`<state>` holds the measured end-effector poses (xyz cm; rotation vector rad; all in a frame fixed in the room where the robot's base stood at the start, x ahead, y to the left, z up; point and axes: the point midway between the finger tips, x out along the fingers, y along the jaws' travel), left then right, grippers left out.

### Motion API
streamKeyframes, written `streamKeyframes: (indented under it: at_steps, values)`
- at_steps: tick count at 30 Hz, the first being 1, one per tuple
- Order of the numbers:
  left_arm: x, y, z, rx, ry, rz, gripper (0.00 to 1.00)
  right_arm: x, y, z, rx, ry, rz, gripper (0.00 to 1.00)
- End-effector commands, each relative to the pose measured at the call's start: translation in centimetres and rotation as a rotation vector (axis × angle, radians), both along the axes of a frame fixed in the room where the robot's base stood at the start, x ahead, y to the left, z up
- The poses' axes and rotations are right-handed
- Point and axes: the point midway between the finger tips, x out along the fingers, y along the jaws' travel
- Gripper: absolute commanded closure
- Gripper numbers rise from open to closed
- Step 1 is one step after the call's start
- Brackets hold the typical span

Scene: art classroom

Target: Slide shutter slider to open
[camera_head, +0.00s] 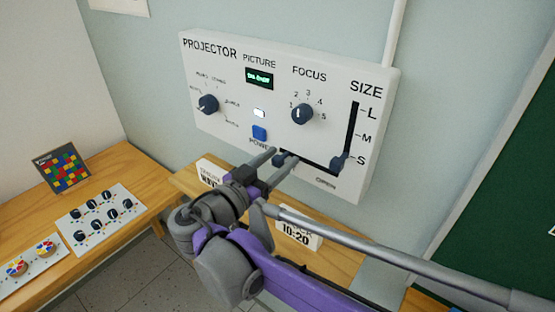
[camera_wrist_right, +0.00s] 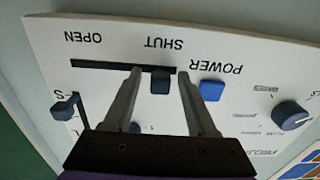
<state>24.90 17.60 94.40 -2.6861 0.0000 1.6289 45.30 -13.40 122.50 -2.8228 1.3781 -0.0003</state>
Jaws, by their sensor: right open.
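The projector panel (camera_head: 225,120) is a white board on the wall, and it fills much of the wrist view (camera_wrist_right: 240,40). Its shutter slider (camera_wrist_right: 160,82) is a dark knob on a horizontal black slot (camera_wrist_right: 105,67). The knob is by the SHUT label, at the end of the slot away from OPEN. In the head view the slider (camera_head: 279,161) is partly hidden by my fingers. My right gripper (camera_head: 284,155) is open, with one finger on each side of the knob; contact cannot be told. It also shows in the wrist view (camera_wrist_right: 160,72). My left gripper is not in view.
A blue power button (camera_head: 260,132) sits close to the slider. A focus dial (camera_head: 301,114) and the size slider (camera_head: 340,162) are nearby. Below is a wooden table with a 10:20 sign (camera_head: 297,237). A board of knobs (camera_head: 101,216) lies at left.

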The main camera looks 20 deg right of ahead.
Motion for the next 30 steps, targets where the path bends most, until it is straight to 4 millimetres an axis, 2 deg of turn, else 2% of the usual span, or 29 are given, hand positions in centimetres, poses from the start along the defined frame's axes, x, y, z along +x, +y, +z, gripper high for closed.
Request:
streamKeyframes:
  at_steps: [2, 9, 12, 30]
  values:
    - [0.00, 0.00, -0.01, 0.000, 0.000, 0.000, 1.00, -0.01, 0.02, 0.00, 0.000, 0.000, 0.000, 0.43]
    - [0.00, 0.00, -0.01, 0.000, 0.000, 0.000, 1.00, -0.02, 0.04, 0.00, 0.000, 0.000, 0.000, 0.86]
    - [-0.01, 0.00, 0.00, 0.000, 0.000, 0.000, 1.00, -0.02, 0.04, 0.00, 0.000, 0.000, 0.000, 1.00]
    - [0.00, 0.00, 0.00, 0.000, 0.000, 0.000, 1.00, -0.02, 0.04, 0.01, 0.000, 0.000, 0.000, 1.00]
